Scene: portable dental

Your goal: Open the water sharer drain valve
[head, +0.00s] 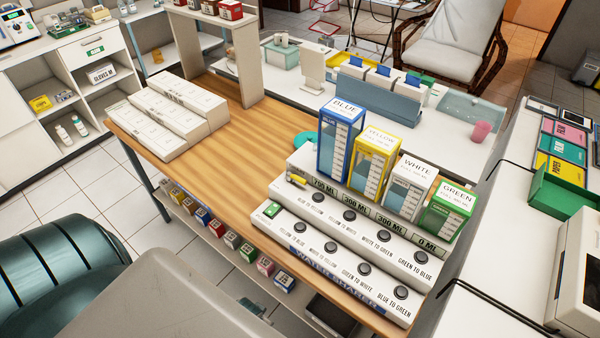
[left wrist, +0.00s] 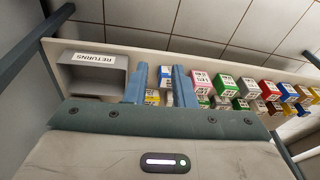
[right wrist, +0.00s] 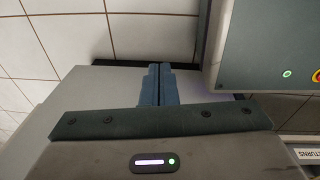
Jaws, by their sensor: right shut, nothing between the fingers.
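The water sharer (head: 345,285) is a white stepped console on the wooden table in the head view. Blue (head: 340,140), yellow (head: 373,160), white (head: 407,185) and green (head: 446,212) tanks stand on its back, above volume labels. Several dark round buttons (head: 349,215) line its steps. A small yellow part (head: 297,181) and a small green part (head: 272,209) sit at its left end; I cannot tell whether either is the drain valve. My left gripper (left wrist: 159,70) is open and empty, facing the lower shelf. My right gripper (right wrist: 159,68) is shut and empty. Neither gripper shows in the head view.
White boxes (head: 165,115) lie on the table's left part; bare wood (head: 235,140) lies between. Several small coloured boxes (left wrist: 225,82) and a grey RETURNS bin (left wrist: 92,75) are on the lower shelf. A grey-green unit (right wrist: 265,50) stands right of my right gripper.

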